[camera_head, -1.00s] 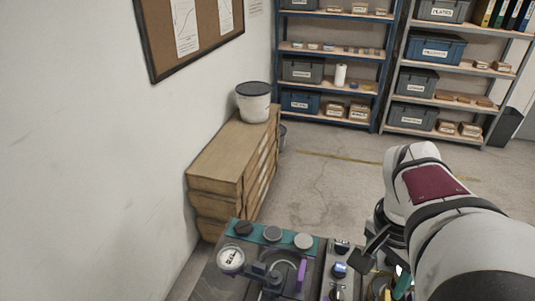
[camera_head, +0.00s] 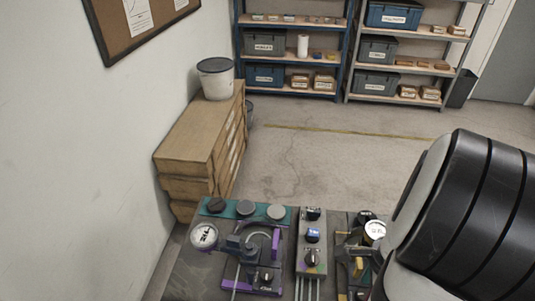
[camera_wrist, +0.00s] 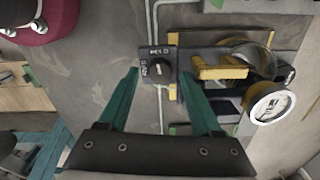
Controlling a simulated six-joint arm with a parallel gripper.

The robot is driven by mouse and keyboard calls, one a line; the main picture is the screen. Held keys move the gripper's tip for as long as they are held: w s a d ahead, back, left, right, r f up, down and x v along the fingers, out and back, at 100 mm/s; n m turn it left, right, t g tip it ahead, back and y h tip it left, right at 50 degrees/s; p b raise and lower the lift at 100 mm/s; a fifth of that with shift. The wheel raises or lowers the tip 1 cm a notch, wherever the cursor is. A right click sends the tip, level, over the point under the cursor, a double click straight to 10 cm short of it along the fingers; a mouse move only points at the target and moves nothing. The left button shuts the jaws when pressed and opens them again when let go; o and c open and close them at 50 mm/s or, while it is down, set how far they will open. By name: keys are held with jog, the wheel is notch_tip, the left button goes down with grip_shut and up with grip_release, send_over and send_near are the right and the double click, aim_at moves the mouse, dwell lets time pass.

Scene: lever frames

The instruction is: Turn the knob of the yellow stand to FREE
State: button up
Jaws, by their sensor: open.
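The yellow stand shows in the wrist view with a yellow handle (camera_wrist: 220,71) and a round white gauge (camera_wrist: 271,104). Its black knob (camera_wrist: 158,69) sits on a small dark plate left of the handle, with white lettering too small to read surely. My gripper (camera_wrist: 160,82) is open, its two teal fingers on either side of the knob in the picture, with nothing held. I cannot tell how far above the knob the fingertips are. In the head view the yellow stand (camera_head: 358,266) is partly covered by my arm, and my gripper and this knob are hidden.
A purple stand (camera_head: 276,245) with its own gauge (camera_head: 204,236) and knob (camera_head: 267,278) stands at the left of the bench. A grey switch panel (camera_head: 312,240) lies between the stands. A maroon round object (camera_wrist: 40,25) shows at upper left in the wrist view.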

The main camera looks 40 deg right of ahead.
jog(key=shift+f, duration=0.35)
grip_shut()
